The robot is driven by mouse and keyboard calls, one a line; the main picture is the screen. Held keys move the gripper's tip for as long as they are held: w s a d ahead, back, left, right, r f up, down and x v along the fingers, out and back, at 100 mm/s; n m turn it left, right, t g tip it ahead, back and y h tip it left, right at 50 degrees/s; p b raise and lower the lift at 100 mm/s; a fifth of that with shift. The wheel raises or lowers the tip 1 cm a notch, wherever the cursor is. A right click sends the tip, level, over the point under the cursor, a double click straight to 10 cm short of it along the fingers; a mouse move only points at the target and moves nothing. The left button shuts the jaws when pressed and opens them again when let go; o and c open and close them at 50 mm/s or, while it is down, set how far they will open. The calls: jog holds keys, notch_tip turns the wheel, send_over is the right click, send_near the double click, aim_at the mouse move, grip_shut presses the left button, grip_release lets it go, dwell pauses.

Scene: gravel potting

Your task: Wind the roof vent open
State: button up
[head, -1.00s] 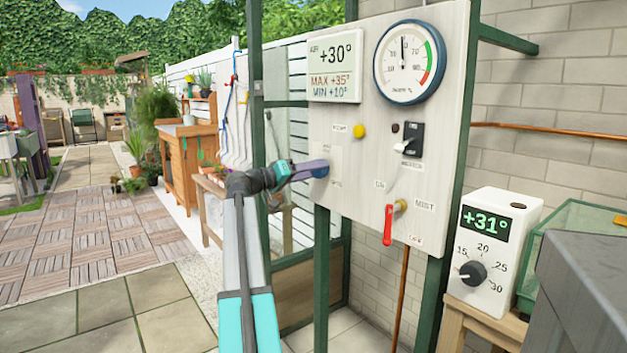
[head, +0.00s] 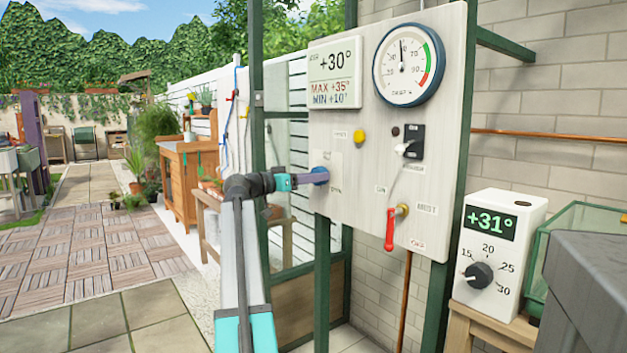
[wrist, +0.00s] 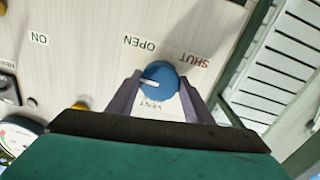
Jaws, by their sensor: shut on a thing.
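The blue vent knob (wrist: 160,76) is on the pale control panel (head: 345,205), at its left side in the head view. In the wrist view its white pointer points left, nearer the OPEN label (wrist: 139,43) than the SHUT label (wrist: 193,60). My gripper (head: 314,177) reaches the knob from the left. In the wrist view its two purple fingers (wrist: 160,81) are shut on the knob, one on each side. The roof vent itself cannot be made out.
The panel also carries a yellow button (head: 359,136), a black switch (head: 411,142), a red lever (head: 390,230) and a round gauge (head: 408,64). A white thermostat box (head: 495,255) stands on a wooden stand at right. Paving at left is open.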

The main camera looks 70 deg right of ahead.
jog(key=shift+f, duration=0.1)
jog(key=o, duration=1)
jog(key=shift+o, duration=0.2)
jog(key=p+v, duration=0.3)
jog(key=v, duration=1)
jog(key=shift+w+a, duration=0.2)
jog(key=shift+a, duration=0.15)
